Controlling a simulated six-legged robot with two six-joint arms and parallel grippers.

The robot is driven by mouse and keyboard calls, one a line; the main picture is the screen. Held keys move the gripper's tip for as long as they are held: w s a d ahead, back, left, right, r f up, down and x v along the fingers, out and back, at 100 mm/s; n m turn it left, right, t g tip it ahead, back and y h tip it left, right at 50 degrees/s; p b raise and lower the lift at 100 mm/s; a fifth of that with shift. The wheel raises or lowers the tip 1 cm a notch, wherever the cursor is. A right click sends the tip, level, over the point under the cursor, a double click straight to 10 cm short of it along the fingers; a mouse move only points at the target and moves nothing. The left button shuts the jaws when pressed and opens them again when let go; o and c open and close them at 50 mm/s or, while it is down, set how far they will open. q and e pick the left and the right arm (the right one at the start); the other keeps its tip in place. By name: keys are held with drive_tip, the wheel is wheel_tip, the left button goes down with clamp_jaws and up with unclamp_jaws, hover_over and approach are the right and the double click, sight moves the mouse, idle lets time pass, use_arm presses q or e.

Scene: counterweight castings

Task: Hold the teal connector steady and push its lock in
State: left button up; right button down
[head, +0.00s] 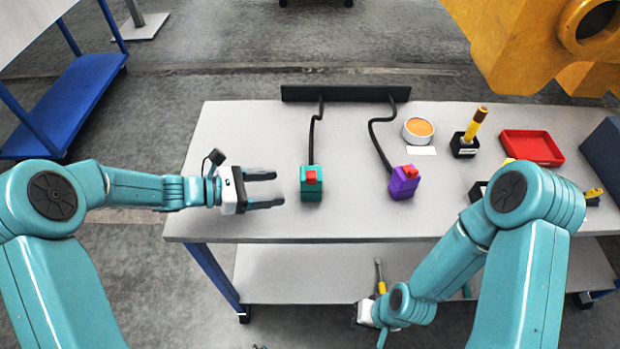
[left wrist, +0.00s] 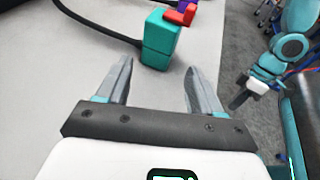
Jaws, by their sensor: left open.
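The teal connector (head: 311,191) sits upright on the grey table, with its red lock (head: 311,175) standing out on top. A black cable runs from its back. My left gripper (head: 281,189) is open and empty, just left of the connector and not touching it, fingers pointing at it. In the left wrist view the connector (left wrist: 159,45) is ahead of the open left fingers (left wrist: 158,78), its red lock (left wrist: 182,14) at the upper edge. My right gripper (head: 372,328) hangs in front of the table, its jaws unclear. It also shows in the left wrist view (left wrist: 238,98).
A purple connector (head: 404,186) with a red lock stands to the right. Both cables lead to a black bar (head: 345,94) at the back. A round tin (head: 418,131), a yellow-handled tool (head: 475,124) and a red tray (head: 532,147) lie at right. The table's left part is clear.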

sight(303, 187)
use_arm(q)
drive_tip(key=b+x, duration=0.3)
drive_tip(key=x, duration=0.5)
drive_tip(key=shift+d+f, duration=0.25)
drive_tip(key=shift+f, duration=0.05)
drive_tip(key=shift+w+d, duration=0.15)
drive_tip(key=shift+d, duration=0.25)
use_arm(e)
wheel_tip(303, 187, down, 4)
drive_tip(key=shift+s+r, duration=0.1)
drive_tip(key=shift+s, duration=0.05)
use_arm(q)
drive_tip(key=c, duration=0.5)
drive_tip(key=shift+c, duration=0.2)
use_arm(e)
drive_tip(key=w+r+n, duration=1)
drive_tip(key=r+n, duration=0.1)
drive_tip(key=r, duration=0.4)
drive_tip(key=w+a+r+n+t+y, duration=0.1)
drive_tip(key=r+n, duration=0.4)
drive_tip(key=r, duration=0.7)
drive_tip(key=w+a+r+n+t, duration=0.2)
drive_tip(key=r+n, duration=0.3)
drive_tip(key=r, duration=0.7)
drive_tip(key=shift+w+r+n+t+y, duration=0.2)
drive_tip(key=shift+w+n+t+y, duration=0.1)
drive_tip(key=shift+t+y, duration=0.15)
